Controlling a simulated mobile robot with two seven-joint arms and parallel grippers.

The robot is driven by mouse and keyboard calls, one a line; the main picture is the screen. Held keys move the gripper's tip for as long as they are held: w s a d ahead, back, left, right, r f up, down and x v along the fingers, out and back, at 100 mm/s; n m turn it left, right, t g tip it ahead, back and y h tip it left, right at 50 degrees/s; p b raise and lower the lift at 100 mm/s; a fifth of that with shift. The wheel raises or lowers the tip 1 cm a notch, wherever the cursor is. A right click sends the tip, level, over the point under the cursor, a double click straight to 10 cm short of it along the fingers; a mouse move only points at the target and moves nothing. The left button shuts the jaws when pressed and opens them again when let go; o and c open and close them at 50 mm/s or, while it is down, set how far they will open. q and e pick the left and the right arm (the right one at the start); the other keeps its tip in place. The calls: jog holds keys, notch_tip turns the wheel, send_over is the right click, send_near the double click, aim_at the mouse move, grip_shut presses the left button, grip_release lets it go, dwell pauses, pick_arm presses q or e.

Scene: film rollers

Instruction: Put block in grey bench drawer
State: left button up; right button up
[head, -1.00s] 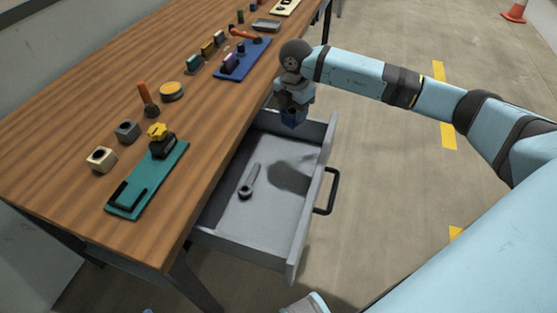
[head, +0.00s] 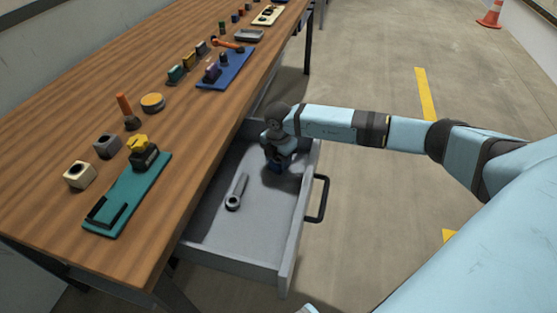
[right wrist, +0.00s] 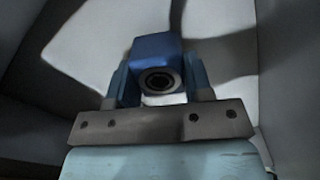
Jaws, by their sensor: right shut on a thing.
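The grey bench drawer (head: 235,246) is pulled out from under the wooden bench, and its inside shows. My right gripper (head: 277,165) reaches down into the far part of the drawer. It is shut on a blue block (head: 277,169), low over the drawer floor; I cannot tell whether the block touches the floor. In the right wrist view the blue block (right wrist: 157,50), with a round dark hole in its face, sits between the two fingers of my right gripper (right wrist: 158,78). My left gripper does not show.
A grey wrench (head: 237,192) lies on the drawer floor, left of the gripper. The drawer's black handle (head: 318,198) is on its right front. The wooden bench (head: 60,135) bears a teal board (head: 128,205), a blue board (head: 232,70) and several blocks. The near drawer floor is clear.

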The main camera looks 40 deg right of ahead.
jog(key=shift+r, duration=0.2)
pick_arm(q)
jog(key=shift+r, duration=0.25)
pick_arm(e)
jog(key=shift+f, duration=0.1)
jog(key=o, duration=1.2)
jog(key=shift+f, duration=0.1)
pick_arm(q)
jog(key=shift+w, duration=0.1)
pick_arm(e)
jog(key=shift+r, duration=0.25)
pick_arm(q)
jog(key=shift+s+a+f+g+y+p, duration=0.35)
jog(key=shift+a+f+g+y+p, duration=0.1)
jog(key=shift+p, duration=0.9)
pick_arm(e)
notch_tip(320, 180, up, 12)
